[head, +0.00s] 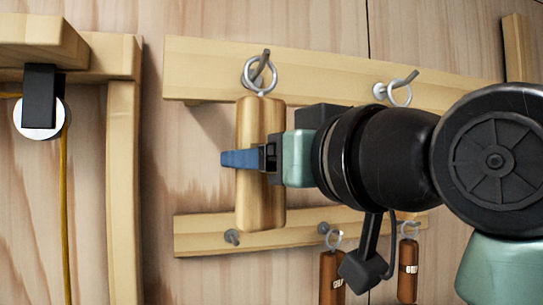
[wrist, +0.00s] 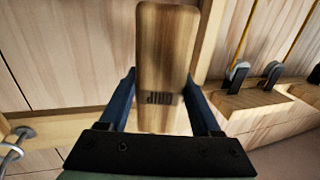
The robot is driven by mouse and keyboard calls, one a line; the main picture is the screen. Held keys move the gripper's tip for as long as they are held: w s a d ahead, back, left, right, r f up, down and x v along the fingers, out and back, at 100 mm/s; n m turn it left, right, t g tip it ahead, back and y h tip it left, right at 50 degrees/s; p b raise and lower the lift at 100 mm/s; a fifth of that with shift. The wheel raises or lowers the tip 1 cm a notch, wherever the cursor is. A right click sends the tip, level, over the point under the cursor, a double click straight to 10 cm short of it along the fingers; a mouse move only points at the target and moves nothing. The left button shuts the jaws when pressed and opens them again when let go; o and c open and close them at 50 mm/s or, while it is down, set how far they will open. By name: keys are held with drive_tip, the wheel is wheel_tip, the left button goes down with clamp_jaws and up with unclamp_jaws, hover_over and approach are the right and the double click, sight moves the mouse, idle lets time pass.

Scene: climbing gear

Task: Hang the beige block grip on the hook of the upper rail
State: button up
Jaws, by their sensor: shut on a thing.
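The beige block grip (head: 259,205) is upright in the head view, a long wooden block with a metal ring (head: 246,84) at its top. My gripper (head: 243,158) is shut on its middle, coming from the right. The ring overlaps the left hook (head: 264,58) of the upper rail (head: 210,70); I cannot tell for sure whether the hook passes through it. In the wrist view the block (wrist: 166,50) stands between my two blue fingers (wrist: 160,98), dark lettering facing the camera. Its ring is out of that view.
A second upper hook (head: 410,78) carries a ring; my arm hides what is below. The lower rail (head: 200,232) has a bare left peg (head: 232,237) and two brown grips (head: 331,280) hanging at the right. A wooden frame with a pulley (head: 62,118) stands left.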

drive_tip(key=shift+w+a, duration=0.2)
drive_tip(key=shift+w, duration=0.05)
drive_tip(key=shift+s+d, duration=0.15)
drive_tip(key=shift+s, duration=0.05)
drive_tip(key=o, duration=1.6)
drive_tip(key=shift+w, duration=0.1)
